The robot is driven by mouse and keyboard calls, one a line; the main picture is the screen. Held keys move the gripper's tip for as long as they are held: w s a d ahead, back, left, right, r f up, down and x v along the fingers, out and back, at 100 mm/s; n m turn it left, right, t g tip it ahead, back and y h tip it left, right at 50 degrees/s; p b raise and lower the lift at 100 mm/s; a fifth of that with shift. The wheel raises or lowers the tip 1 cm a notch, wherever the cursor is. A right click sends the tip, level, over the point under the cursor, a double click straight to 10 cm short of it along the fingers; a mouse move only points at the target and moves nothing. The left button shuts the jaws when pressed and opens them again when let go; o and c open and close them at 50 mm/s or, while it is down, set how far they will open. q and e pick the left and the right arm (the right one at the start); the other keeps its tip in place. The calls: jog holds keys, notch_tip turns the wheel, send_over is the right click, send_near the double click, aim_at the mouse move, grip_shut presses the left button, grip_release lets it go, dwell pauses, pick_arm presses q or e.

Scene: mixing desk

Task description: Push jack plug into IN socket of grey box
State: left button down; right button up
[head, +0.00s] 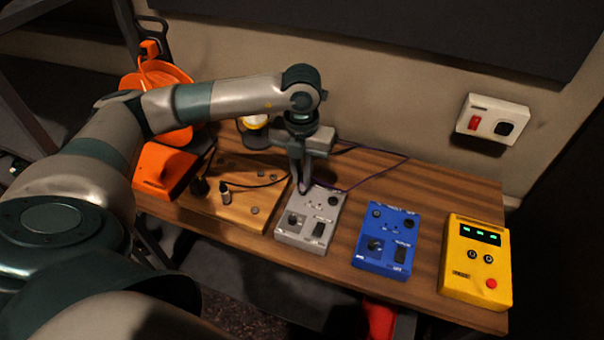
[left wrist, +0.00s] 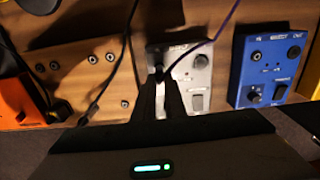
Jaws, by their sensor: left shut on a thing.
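The grey box (head: 292,238) stands on the wooden desk, and it also shows in the left wrist view (left wrist: 181,55). My left gripper (head: 303,187) points down over the box's upper left corner, shut on the jack plug (left wrist: 159,74). Only a small dark part of the plug shows between the fingertips. A purple cable (left wrist: 214,38) runs from the plug to the upper right. The IN socket is hidden behind the fingers and plug; I cannot tell how deep the plug sits. The box's other top socket (left wrist: 200,62) looks empty. My right gripper is out of view.
A blue box (head: 387,240) and a yellow box (head: 476,262) stand to the right. A wooden board (head: 236,214) with sockets and a black cable lies left, beside an orange box (head: 162,170). A wall switch plate (head: 492,119) is behind. Bare desk separates the boxes.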

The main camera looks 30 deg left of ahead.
aim_at(302, 179)
pick_arm(q)
jog(key=shift+f+b, duration=0.5)
jog(key=c, duration=1.7)
grip_release()
jog(key=shift+r, duration=0.15)
jog(key=shift+r, duration=0.5)
jog(key=shift+r+b, duration=1.7)
jog(key=shift+r, duration=6.4)
jog(key=shift+s, duration=0.1)
